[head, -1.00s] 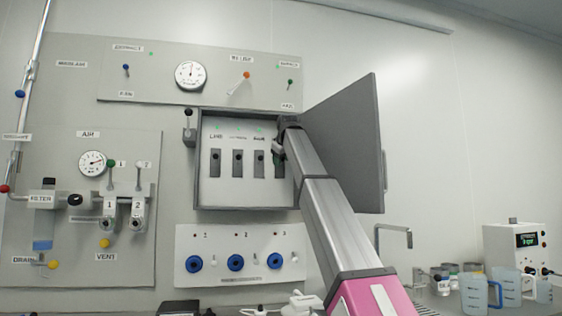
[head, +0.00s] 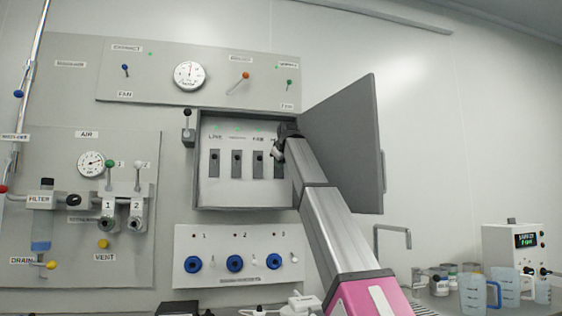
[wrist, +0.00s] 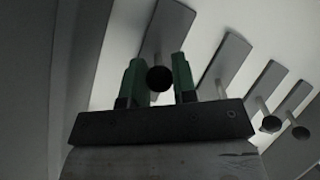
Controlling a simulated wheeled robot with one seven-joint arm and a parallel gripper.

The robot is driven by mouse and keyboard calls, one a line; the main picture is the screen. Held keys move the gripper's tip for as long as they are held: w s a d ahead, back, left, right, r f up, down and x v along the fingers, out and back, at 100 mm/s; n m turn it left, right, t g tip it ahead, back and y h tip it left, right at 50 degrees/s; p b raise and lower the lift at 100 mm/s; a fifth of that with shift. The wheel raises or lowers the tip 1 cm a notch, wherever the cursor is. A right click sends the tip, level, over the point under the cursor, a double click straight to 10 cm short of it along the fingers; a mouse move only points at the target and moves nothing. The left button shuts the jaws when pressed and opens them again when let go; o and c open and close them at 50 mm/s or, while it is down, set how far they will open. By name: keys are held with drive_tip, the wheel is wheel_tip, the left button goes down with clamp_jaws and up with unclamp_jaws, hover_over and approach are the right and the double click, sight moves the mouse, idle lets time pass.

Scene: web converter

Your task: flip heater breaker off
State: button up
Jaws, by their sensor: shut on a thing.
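The open grey breaker box (head: 246,201) hangs on the wall in the head view, with a row of dark breaker slots and round-knobbed levers. My gripper (head: 277,150) is at the rightmost breaker (head: 278,170), whose label and upper part it hides. In the wrist view, the green fingers of my gripper (wrist: 158,78) stand on both sides of a dark round lever knob (wrist: 159,79) and are shut on it. That lever's slot (wrist: 168,35) runs up behind it. The other breaker levers (wrist: 271,124) stand free to the right in the wrist view.
The box's open door (head: 345,145) stands close to the right of my arm. A panel with blue round sockets (head: 235,263) is below the box. A gauge panel (head: 190,75) is above. Jugs (head: 474,292) stand on the bench at the lower right.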

drive_tip(key=f+t, duration=0.1)
drive_tip(key=t, duration=0.1)
drive_tip(key=f+t+y, duration=0.1)
drive_tip(key=t, duration=0.1)
drive_tip(key=shift+s, duration=0.2)
drive_tip(key=shift+w+f+t+y, duration=0.15)
drive_tip(key=shift+f+t+y, duration=0.15)
drive_tip(key=shift+t, duration=0.5)
drive_tip(key=shift+w+f+t+y, duration=0.1)
drive_tip(key=shift+f+t+y, duration=0.15)
drive_tip(key=shift+t, duration=0.55)
drive_tip(key=shift+m+h, duration=0.25)
drive_tip(key=shift+m, duration=0.05)
drive_tip(key=o, duration=0.9)
drive_tip(key=v, duration=1)
drive_tip(key=shift+s+f, duration=0.3)
